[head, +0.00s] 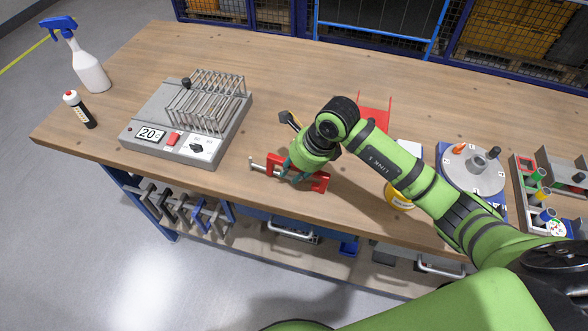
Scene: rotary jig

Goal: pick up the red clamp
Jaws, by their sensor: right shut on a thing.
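The red clamp (318,182) is near the front edge of the wooden table, with its silver screw pointing left. My right gripper (292,177) is over its middle and shut on it. The gripper and wrist hide part of the clamp. I cannot tell whether the clamp touches the table or is slightly above it. My left gripper is not in view.
A grey device with a wire rack (168,141) stands to the left. A round rotary jig (466,181) and a parts tray (524,190) stand right. A red holder (374,103) is behind my arm.

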